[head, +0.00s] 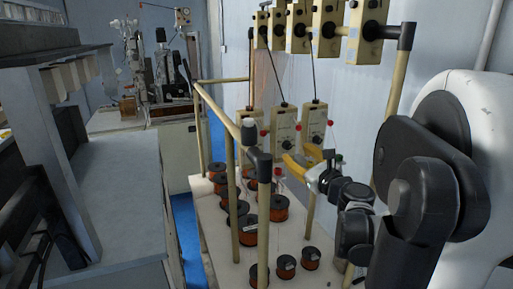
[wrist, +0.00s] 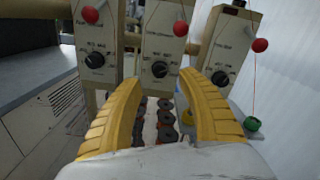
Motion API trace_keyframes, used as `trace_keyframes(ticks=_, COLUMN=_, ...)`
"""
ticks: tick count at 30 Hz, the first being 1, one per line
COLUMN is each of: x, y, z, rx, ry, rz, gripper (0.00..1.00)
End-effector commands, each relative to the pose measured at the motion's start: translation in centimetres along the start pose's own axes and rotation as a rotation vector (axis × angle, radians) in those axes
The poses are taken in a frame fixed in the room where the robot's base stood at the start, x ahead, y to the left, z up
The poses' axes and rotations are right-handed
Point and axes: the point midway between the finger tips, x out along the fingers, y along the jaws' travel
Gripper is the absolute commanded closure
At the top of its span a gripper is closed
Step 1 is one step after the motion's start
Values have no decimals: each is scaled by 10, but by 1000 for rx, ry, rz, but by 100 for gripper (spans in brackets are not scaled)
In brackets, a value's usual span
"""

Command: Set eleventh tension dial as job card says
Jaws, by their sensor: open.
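Several cream tension boxes hang on a frame, each with a black dial. In the wrist view three stand ahead: a left box with its dial (wrist: 94,61), a middle box with its dial (wrist: 160,69), and a right box with its dial (wrist: 220,78). My gripper (wrist: 172,82) is open and empty, its yellow fingers spread below and either side of the middle dial, apart from it. In the head view my gripper (head: 303,164) is beside the lower row of boxes (head: 314,128). I cannot tell which dial is the eleventh, and the dial markings are too small to read. No job card is recognizable.
An upper row of boxes (head: 327,28) hangs above. Cream rails and posts (head: 233,190) stand close to the arm. Wire spools (head: 278,208) stand on the white table below. Red balls (wrist: 181,28) and thin wires are near the boxes. A grey bench (head: 115,205) is at left.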

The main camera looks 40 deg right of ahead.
Motion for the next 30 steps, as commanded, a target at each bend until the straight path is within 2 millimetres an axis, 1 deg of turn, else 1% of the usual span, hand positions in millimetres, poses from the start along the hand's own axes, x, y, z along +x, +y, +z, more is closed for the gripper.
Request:
trace_keyframes(ticks=1, x=11, y=1, z=0, rx=0, ry=-1, rz=4, gripper=54)
trace_keyframes(ticks=3, x=23, y=1, z=0, rx=-1, ry=-1, rz=2, gripper=54)
trace_keyframes(ticks=7, x=40, y=0, z=0, rx=-1, ry=0, rz=1, gripper=54)
trace_keyframes(ticks=12, x=49, y=0, z=0, rx=-1, ry=0, rz=1, gripper=54)
trace_keyframes(ticks=19, x=50, y=0, z=0, rx=-1, ry=0, rz=1, gripper=54)
trace_keyframes(ticks=20, x=50, y=0, z=0, rx=-1, ry=0, rz=1, gripper=58)
trace_keyframes(ticks=21, x=50, y=0, z=0, rx=-1, ry=0, rz=1, gripper=70)
trace_keyframes(ticks=23, x=49, y=0, z=0, rx=-1, ry=0, rz=1, gripper=88)
trace_keyframes(ticks=24, x=49, y=0, z=0, rx=-1, ry=0, rz=1, gripper=100)
trace_keyframes(ticks=30, x=49, y=0, z=0, rx=-4, ry=0, rz=1, gripper=100)
